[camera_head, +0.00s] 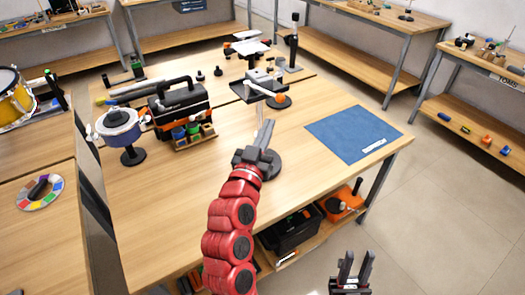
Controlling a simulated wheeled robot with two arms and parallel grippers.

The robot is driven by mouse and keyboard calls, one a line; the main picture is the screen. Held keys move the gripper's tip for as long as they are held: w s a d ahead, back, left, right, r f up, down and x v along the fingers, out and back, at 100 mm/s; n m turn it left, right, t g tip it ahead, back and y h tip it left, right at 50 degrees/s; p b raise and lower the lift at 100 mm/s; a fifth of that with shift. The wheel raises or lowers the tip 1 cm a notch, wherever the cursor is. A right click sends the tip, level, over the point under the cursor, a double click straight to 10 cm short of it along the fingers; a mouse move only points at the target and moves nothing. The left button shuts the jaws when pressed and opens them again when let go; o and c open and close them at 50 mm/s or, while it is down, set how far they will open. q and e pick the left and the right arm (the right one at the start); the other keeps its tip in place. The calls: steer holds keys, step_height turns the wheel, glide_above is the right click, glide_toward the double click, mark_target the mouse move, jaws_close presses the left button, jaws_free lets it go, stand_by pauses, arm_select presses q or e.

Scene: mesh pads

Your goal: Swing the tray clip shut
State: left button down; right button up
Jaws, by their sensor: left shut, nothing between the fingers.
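A small dark tray (246,93) with light pieces on it stands raised above the middle of the table, beyond my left gripper. A small orange part (281,97) shows at its right side; I cannot tell whether it belongs to the tray clip, nor how far the clip is swung. My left gripper (267,128), on the red arm, is shut and empty. It points up the picture just below the tray and overlaps the stand in this view; contact cannot be told. A round black base (266,166) is partly hidden behind it. My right gripper (354,262) is open and empty at the bottom, off the table.
A black tool case (182,103) and a blue round pot on a stand (118,122) are at the left. A blue mat (352,134) lies at the right. The wood in front of the mat is clear. A black bin (291,232) sits on the lower shelf.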

mark_target(278, 101)
arm_select(q)
steer(key=p+x, duration=0.2)
steer(key=x, duration=0.3)
steer(key=shift+w+r+p, duration=0.15)
steer(key=shift+w+p, duration=0.1)
steer(key=shift+p, duration=0.1)
steer(key=shift+w+d, duration=0.15)
steer(key=shift+w, duration=0.35)
steer(key=shift+w+y, duration=0.1)
steer(key=shift+y, duration=0.2)
